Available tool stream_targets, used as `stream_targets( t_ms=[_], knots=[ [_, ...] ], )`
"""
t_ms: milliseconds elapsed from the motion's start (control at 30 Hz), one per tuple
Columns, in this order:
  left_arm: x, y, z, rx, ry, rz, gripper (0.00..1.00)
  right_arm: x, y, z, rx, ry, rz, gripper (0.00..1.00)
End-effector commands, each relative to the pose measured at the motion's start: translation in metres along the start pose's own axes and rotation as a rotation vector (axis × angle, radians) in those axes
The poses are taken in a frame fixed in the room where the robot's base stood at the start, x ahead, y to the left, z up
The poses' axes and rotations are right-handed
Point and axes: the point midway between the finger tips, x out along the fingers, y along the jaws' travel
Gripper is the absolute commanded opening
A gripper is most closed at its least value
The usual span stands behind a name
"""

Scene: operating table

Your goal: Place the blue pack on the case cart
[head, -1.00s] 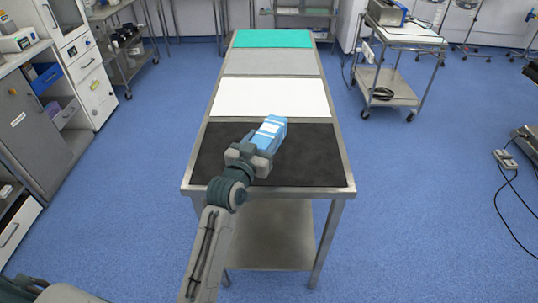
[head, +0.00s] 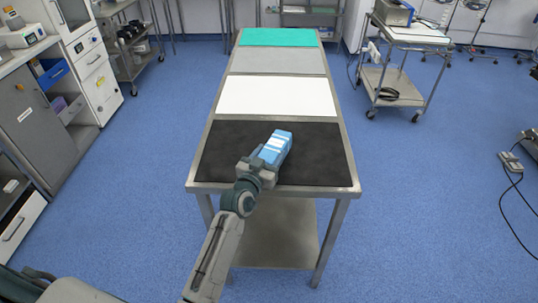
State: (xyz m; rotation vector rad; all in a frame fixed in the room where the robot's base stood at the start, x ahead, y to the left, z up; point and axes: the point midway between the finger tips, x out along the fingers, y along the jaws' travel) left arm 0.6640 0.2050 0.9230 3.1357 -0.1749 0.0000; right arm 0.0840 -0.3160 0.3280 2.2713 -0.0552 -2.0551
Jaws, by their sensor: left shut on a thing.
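The blue pack (head: 276,147), with white bands, is over the black mat at the near end of the long steel table. My left gripper (head: 262,166) is shut on the pack's near end, and the pack points away from me and slightly right. Whether the pack touches the mat or is held just above it, I cannot tell. The long table may be the case cart; its top (head: 354,183) has a steel rim and a lower shelf. My right gripper is not in view.
The table top carries a black mat (head: 225,150), a white mat (head: 277,96), a grey mat (head: 278,61) and a green mat (head: 279,37), all otherwise bare. A steel trolley (head: 391,85) stands at the back right. Cabinets (head: 95,75) line the left.

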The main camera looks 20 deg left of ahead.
Motion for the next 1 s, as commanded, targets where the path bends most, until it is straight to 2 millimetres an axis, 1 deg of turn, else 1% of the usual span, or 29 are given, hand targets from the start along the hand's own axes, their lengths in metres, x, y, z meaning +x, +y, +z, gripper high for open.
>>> stream_targets(
  t_ms=[167, 300, 333, 400, 433, 667, 800, 867, 1000],
  knots=[
    [0.0, 0.0, -0.001, 0.0, 0.002, 0.0, 0.25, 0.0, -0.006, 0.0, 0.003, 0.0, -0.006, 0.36],
    [0.0, 0.0, 0.003, 0.0, 0.002, 0.0, 0.25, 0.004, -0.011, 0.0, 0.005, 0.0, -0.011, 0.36],
    [0.0, 0.0, 0.003, 0.0, 0.001, 0.0, 0.58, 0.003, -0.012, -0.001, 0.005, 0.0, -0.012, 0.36],
    [0.0, 0.0, 0.002, 0.0, 0.0, 0.0, 0.72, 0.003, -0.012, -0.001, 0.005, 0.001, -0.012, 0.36],
    [0.0, 0.0, 0.002, 0.0, 0.0, 0.0, 0.76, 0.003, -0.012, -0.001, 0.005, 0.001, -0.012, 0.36],
    [0.0, 0.0, 0.002, 0.0, 0.0, 0.0, 0.76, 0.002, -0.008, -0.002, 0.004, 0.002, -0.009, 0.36],
    [0.0, 0.0, -0.003, 0.0, 0.0, 0.0, 0.76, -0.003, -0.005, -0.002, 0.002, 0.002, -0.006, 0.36],
    [-0.008, 0.0, 0.002, 0.001, -0.001, 0.0, 0.76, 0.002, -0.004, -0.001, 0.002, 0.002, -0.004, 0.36],
    [-0.035, 0.0, 0.002, 0.001, -0.001, 0.0, 0.76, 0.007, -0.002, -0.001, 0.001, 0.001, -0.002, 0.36]
  ],
)
